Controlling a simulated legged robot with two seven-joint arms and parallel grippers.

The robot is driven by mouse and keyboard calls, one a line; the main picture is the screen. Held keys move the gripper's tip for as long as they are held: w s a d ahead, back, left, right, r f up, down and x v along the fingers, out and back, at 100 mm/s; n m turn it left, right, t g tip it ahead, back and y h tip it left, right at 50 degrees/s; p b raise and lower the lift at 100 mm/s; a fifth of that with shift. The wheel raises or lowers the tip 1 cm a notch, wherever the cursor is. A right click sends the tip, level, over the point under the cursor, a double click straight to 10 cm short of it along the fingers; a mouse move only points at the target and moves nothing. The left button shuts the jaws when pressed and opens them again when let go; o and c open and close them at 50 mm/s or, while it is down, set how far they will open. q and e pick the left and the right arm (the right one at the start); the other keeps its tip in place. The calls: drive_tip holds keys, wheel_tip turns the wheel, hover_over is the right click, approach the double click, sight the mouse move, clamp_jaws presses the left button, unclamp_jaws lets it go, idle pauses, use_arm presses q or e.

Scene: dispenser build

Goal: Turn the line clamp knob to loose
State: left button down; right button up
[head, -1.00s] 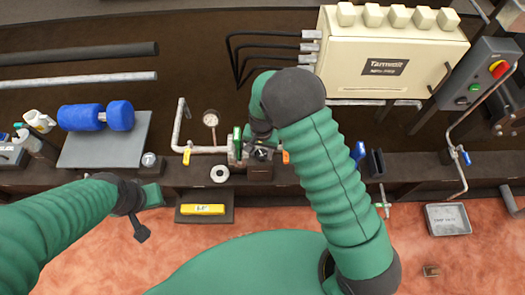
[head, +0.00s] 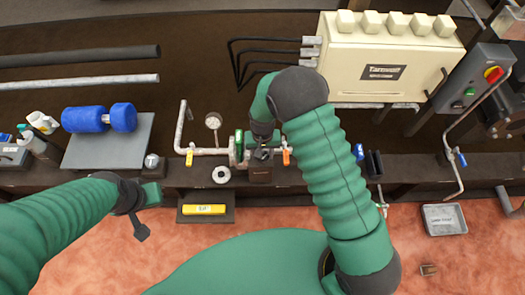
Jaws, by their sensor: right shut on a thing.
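The line clamp sits on the pipe fitting on a small dark block (head: 260,176) at the middle of the bench edge. A dark knob-like part (head: 263,155) shows on top of it; its exact pointer position is too small to read. My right gripper (head: 261,145) reaches down from above and is shut on this knob, and hides much of the clamp. My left gripper (head: 146,211) hangs empty in front of the bench at left, away from the clamp; its jaw opening is unclear.
A pipe with a gauge (head: 213,121) and a yellow-handled valve (head: 189,157) runs left of the clamp; an orange handle (head: 286,157) is close right. A white ring (head: 221,174) lies in front. A cream electrical box (head: 385,60) stands behind at right.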

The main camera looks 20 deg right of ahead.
drive_tip(key=n+p, duration=0.2)
drive_tip(key=n, duration=0.1)
drive_tip(key=shift+s+r+n, duration=0.1)
drive_tip(key=shift+s+n, duration=0.05)
drive_tip(key=shift+n, duration=0.25)
drive_tip(key=n+p, duration=0.1)
drive_tip(key=n, duration=0.2)
drive_tip(key=shift+n+p, duration=0.3)
drive_tip(key=shift+p, duration=0.1)
drive_tip(key=n+p, duration=0.2)
drive_tip(key=n, duration=0.2)
drive_tip(key=n+p, duration=0.1)
drive_tip(key=n, duration=0.3)
drive_tip(key=n+p, duration=0.1)
drive_tip(key=n, duration=0.4)
drive_tip(key=shift+p, duration=0.35)
drive_tip(key=shift+d+n+p, duration=0.1)
drive_tip(key=shift+n+p, duration=0.3)
drive_tip(key=shift+n, duration=1.6)
drive_tip(key=o, duration=1.4)
